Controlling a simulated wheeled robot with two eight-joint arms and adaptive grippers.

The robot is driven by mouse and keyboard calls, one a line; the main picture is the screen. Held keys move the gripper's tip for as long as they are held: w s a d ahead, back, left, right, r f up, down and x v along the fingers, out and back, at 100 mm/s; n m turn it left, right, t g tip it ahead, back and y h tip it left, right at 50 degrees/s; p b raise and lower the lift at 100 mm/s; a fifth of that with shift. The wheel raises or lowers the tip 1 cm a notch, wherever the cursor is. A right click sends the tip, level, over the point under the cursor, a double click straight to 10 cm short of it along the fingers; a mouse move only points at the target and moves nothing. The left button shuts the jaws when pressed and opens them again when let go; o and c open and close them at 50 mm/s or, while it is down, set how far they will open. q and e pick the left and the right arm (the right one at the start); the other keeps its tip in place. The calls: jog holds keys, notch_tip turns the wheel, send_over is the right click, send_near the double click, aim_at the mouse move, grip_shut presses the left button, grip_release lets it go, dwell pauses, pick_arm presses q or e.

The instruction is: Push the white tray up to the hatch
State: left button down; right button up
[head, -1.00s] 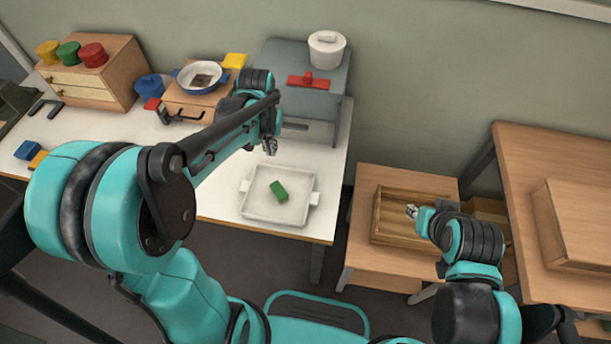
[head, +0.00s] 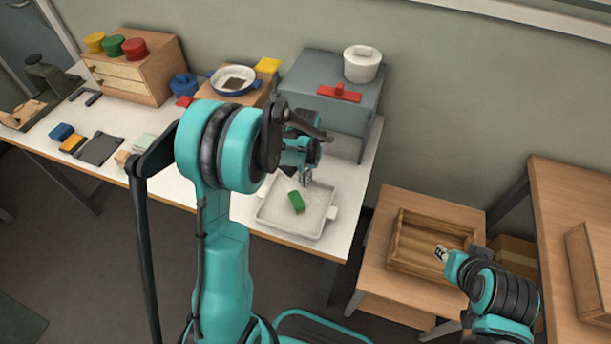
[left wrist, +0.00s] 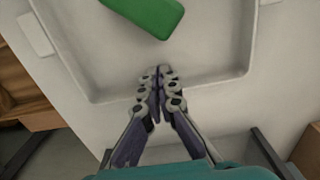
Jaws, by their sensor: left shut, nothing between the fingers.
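The white tray (head: 264,212) lies on the white table near its right front corner, with a green block (head: 296,202) in it. My left gripper (head: 306,181) is at the tray's far rim in the head view. In the left wrist view its fingers (left wrist: 160,72) are shut, empty, and overlap the tray's rim (left wrist: 215,82); I cannot tell whether they touch it. The green block (left wrist: 147,12) shows ahead of them. A grey box (head: 320,72) with a red handle (head: 339,93) stands behind the tray; my left arm hides part of its front. I cannot make out a hatch for certain.
My right gripper (head: 441,253) is over a wooden tray (head: 400,262) on a low side table, too small to read. A white pot (head: 362,64) stands on the grey box. A pan (head: 233,80), a blue pot (head: 184,84) and a drawer cabinet (head: 148,82) stand further left.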

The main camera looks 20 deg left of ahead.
pick_arm(q)
jog(key=shift+f, duration=0.25)
jog(key=w, duration=1.1)
jog(key=shift+w+a, duration=0.25)
jog(key=shift+a, duration=0.1)
